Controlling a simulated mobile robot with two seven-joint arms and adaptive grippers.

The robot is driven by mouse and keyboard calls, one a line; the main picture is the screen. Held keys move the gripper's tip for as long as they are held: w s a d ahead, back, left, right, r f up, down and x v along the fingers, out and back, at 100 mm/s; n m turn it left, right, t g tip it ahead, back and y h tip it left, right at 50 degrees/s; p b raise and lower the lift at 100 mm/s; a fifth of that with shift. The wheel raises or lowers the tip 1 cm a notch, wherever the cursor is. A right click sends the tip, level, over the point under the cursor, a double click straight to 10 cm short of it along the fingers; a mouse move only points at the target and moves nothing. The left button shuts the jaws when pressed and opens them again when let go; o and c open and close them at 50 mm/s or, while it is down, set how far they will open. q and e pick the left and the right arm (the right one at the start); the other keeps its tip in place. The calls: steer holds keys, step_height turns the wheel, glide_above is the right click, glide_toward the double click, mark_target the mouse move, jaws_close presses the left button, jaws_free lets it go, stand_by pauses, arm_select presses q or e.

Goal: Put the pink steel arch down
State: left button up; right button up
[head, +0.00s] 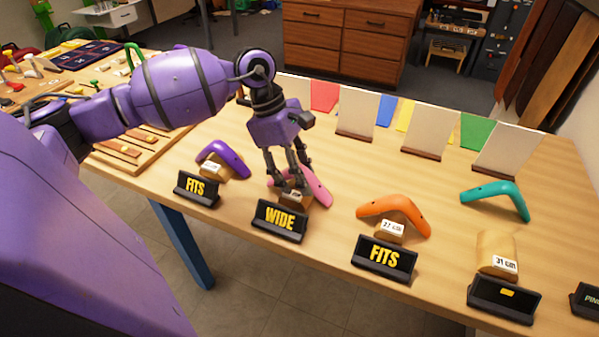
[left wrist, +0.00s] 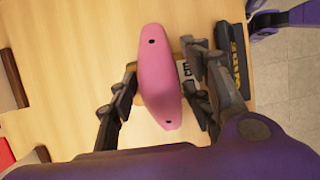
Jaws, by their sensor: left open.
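The pink steel arch (head: 318,188) lies over a small wooden block (head: 294,199) behind the sign reading WIDE (head: 279,221). My left gripper (head: 290,180) is right above it, pointing down, with its fingers around the arch and block. In the left wrist view the pink arch (left wrist: 159,75) runs between the spread fingers of the left gripper (left wrist: 160,95), with a gap beside it on the left. The block's white label shows beside the arch there. My fingers partly hide the arch in the head view. My right gripper is not in view.
A purple arch (head: 232,158) on a block stands to the left, an orange arch (head: 393,212) on a block to the right. A teal arch (head: 497,197) lies behind a bare block (head: 497,250). White panels (head: 357,114) line the table's back.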

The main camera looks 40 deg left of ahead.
arm_select(q)
steer(key=w+v, duration=0.1)
steer(key=v, duration=1.2)
steer(key=shift+s+d, duration=0.25)
steer(key=shift+s, duration=0.2)
steer(key=shift+r, duration=0.15)
